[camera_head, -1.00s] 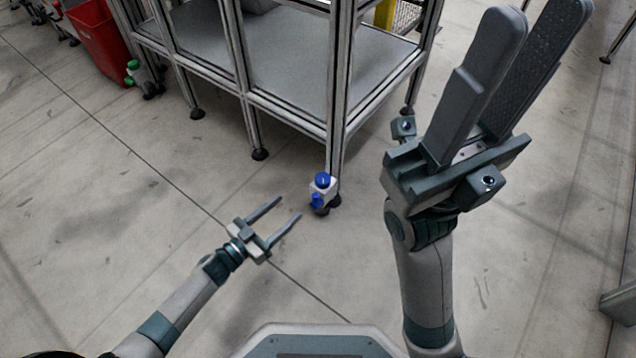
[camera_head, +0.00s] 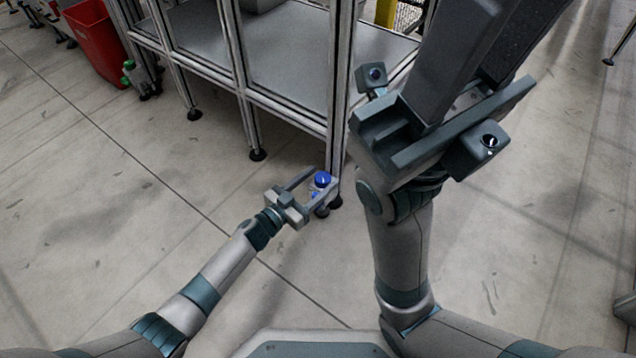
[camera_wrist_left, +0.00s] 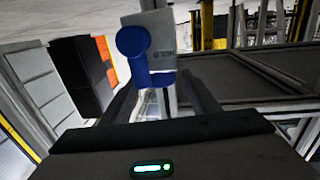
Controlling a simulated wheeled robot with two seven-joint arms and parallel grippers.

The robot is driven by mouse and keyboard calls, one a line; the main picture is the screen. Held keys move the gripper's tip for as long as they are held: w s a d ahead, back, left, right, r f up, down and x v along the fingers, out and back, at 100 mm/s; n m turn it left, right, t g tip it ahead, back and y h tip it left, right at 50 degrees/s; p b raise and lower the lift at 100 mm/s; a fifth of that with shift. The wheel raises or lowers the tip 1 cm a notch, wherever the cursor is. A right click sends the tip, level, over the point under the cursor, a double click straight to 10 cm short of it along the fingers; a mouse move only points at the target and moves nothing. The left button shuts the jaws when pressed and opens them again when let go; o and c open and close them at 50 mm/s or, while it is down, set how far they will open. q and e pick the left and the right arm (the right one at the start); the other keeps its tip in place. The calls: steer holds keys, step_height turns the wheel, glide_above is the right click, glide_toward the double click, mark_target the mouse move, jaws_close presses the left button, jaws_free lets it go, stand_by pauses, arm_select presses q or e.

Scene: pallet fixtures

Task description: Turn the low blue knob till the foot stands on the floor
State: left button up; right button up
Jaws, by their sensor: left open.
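A small pale block with a blue cap (camera_head: 322,179) on top and the low blue knob (camera_head: 314,194) on its side sits at the bottom of a frame post. In the left wrist view, which looks upside down, the low knob (camera_wrist_left: 132,42) is a round blue disc facing me. A dark foot (camera_head: 322,212) is under the block; I cannot tell whether it touches the floor. My left gripper (camera_head: 322,184) is open, its fingers reaching to the block; contact is unclear. My right gripper (camera_head: 478,70) is raised, its fingers apart and empty, tips cut off.
The metal frame table (camera_head: 290,62) stands above and behind the block, on posts with black feet. A red bin (camera_head: 96,40) and another block with green knobs (camera_head: 130,70) are at the back left. The floor at front left is clear.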

arm_select(q)
steer(key=c, duration=1)
steer(key=shift+c, duration=0.2)
